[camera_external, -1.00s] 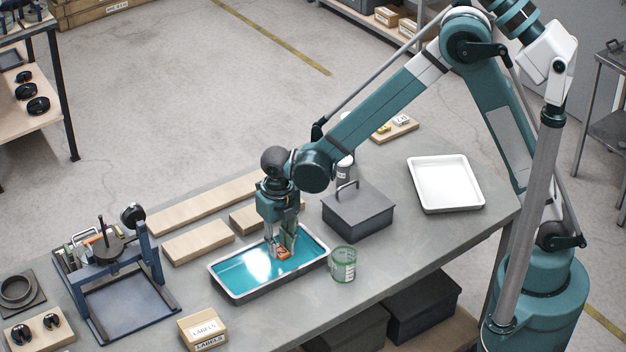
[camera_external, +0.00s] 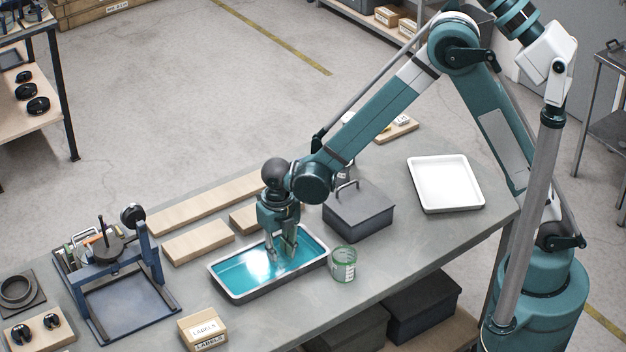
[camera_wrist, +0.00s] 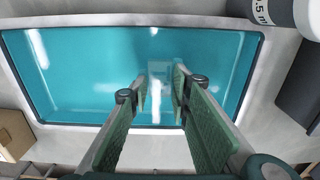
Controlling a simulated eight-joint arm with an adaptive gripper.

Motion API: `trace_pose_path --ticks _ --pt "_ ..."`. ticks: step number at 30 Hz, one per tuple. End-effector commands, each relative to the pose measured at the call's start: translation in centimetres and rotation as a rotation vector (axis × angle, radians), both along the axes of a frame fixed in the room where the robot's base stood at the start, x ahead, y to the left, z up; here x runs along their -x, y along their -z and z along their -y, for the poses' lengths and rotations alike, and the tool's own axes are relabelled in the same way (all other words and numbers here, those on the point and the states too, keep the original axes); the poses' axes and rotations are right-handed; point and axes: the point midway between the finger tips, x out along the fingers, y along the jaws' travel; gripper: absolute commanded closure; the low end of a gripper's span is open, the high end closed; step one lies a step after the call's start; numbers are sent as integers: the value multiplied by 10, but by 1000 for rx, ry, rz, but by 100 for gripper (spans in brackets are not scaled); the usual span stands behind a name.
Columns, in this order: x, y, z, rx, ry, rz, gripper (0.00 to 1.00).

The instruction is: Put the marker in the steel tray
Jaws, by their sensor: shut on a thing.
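The steel tray (camera_external: 222,290) lies on the bench with a grey rim and a glossy teal inside. It also fills the upper part of the wrist view (camera_wrist: 70,75). My gripper (camera_external: 289,252) points down with its fingertips over the right half of the tray, low and close to its floor. In the wrist view its green-padded fingers (camera_wrist: 160,90) stand a little apart. The thing between them is not clear; a pale strip there may be a reflection. I cannot make out the marker for certain in either view now.
A green-banded beaker (camera_external: 343,265) stands close to the tray's right corner. A dark lidded box (camera_external: 358,215) stands behind it. Wooden boards (camera_external: 198,242) lie behind the tray. A labels box (camera_external: 203,328) stands in front. A white tray (camera_external: 446,184) lies at the right.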

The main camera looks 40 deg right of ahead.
Motion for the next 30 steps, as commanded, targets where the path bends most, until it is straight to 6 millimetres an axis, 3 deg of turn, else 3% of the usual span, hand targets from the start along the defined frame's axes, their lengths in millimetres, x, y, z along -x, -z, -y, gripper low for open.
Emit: trace_pose_path --ticks 5,6,9,23,30 --pt "0 4 0 0 0 0 88" --pt "0 3 0 0 0 0 75" --pt "0 3 0 0 0 0 65" --pt "0 0 0 0 0 0 65" --pt "0 -15 0 0 0 0 65"
